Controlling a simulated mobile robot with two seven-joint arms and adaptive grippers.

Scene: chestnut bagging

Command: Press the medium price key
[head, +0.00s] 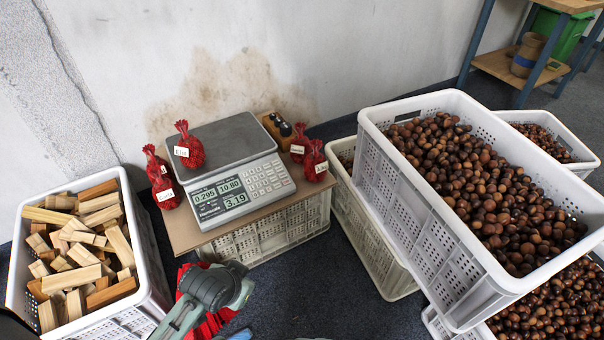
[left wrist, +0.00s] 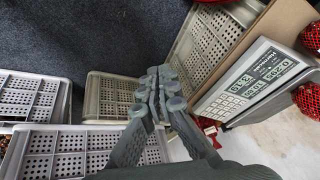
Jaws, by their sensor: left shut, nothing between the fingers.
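The price scale (head: 238,190) stands on a brown board (head: 185,232) on top of a crate. Its display (head: 219,194) reads 0.295, 10.80 and 3.19. Its keypad (head: 268,180) is to the right of the display; the key labels are too small to read, so I cannot tell the medium price key. A labelled red net bag (head: 190,148) sits on the grey weighing plate. In the left wrist view the keypad (left wrist: 224,105) is right of my left gripper (left wrist: 159,82), which is shut, empty and apart from the scale. My right gripper is not in view.
Filled red net bags (head: 314,160) stand on both sides of the scale, by a wooden block with dark knobs (head: 278,127). A crate of wood pieces (head: 148,252) is at left. Chestnut crates (head: 436,235) are stacked at right. Red netting (head: 212,325) shows near my left arm.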

